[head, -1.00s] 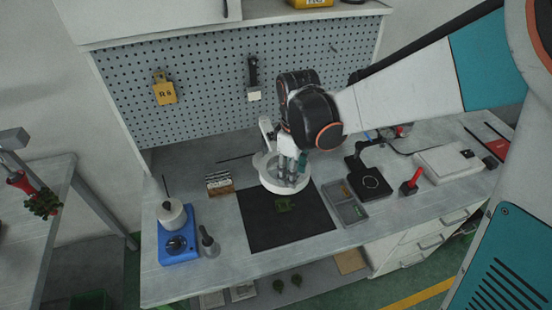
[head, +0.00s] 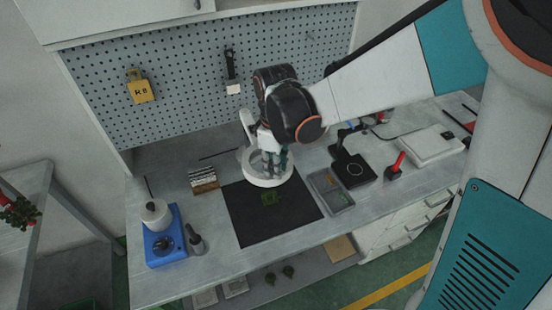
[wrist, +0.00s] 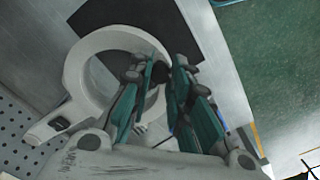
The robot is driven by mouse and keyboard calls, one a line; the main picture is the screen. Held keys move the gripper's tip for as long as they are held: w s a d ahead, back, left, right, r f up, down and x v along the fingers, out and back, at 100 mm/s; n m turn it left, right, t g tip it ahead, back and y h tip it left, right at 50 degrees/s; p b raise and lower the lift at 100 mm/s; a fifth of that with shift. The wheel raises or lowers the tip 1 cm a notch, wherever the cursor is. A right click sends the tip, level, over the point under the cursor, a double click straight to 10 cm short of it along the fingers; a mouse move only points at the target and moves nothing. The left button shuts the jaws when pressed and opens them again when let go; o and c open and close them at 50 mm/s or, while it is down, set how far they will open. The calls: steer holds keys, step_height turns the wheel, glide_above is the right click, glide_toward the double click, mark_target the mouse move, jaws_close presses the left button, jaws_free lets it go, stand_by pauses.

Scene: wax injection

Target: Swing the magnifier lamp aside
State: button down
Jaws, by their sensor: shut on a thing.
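The magnifier lamp has a white ring head (head: 266,183) over the back edge of the dark mat (head: 240,222). Its pale arm (head: 247,122) rises behind the ring toward the pegboard. My gripper (head: 271,160) points down at the ring, its fingers overlapping the ring's right side. In the wrist view, the white ring (wrist: 84,57) lies beyond my gripper (wrist: 163,68), whose teal-sided fingers are shut on the ring's rim. The exact contact is partly hidden by the fingers.
A grey parts tray (head: 342,201) and a black stand (head: 357,172) are at the right. The pegboard (head: 190,85) closes the back.

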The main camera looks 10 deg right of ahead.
steer(key=w+a+m+b, duration=0.1)
steer(key=a+m, duration=0.6)
steer(key=a, duration=1.3)
steer(key=w+a+m, duration=0.7)
steer(key=w+a, duration=0.5)
steer(key=a, duration=0.2)
steer(key=shift+w+m+p, duration=0.15)
steer(key=shift+m+p, duration=0.15)
steer(key=shift+p, duration=0.15)
steer(key=c, duration=1.5)
jaws_free()
steer(key=shift+o, duration=0.2)
steer(key=shift+d, duration=0.1)
